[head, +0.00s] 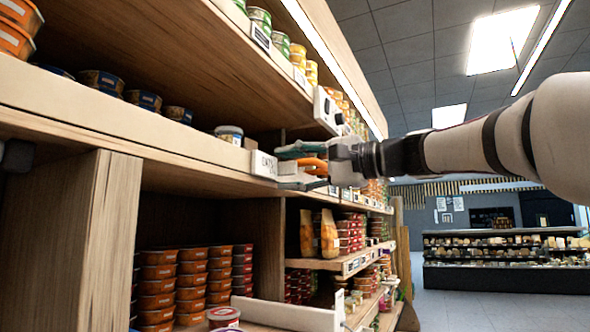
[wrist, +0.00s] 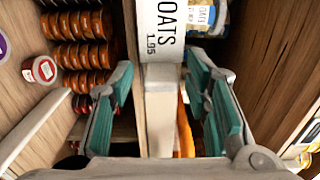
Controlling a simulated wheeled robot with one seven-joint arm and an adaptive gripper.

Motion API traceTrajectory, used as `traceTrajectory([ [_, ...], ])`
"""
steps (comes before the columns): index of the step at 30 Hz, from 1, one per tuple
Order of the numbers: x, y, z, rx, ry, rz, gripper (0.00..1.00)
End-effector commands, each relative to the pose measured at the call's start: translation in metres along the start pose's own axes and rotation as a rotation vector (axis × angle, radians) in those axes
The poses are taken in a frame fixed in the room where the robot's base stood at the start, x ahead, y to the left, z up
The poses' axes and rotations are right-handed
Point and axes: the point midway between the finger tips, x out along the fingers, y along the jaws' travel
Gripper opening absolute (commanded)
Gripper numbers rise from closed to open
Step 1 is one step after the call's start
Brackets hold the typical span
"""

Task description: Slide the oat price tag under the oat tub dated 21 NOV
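The oat price tag (wrist: 162,32) is white with "OATS 1.95" in dark print. It sits at the shelf's front edge, and in the head view the tag (head: 263,163) is just left of my fingertips. My gripper (wrist: 160,78) is open, with one teal-padded finger on each side of the tag's pale holder and small gaps visible. In the head view my gripper (head: 284,168) is level with the shelf edge. A tub with an oat label (wrist: 201,17) stands behind and right of the tag in the wrist view; its date is unreadable. The tub (head: 229,134) also shows on the shelf.
Stacked orange tubs (head: 158,285) fill the lower compartment beside a wooden divider (head: 75,235). Dark tubs (head: 103,82) stand farther left on the tag's shelf. Another shelf runs above. The aisle floor (head: 470,310) at right is clear.

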Motion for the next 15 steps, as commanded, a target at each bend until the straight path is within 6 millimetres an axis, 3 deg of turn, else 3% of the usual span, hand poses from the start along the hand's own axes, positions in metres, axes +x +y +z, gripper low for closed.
traceTrajectory([
  [8,-0.005,-0.001,0.0,-0.001,0.001,-0.001,0.43],
  [15,-0.045,-0.001,-0.001,-0.002,0.006,-0.001,0.43],
])
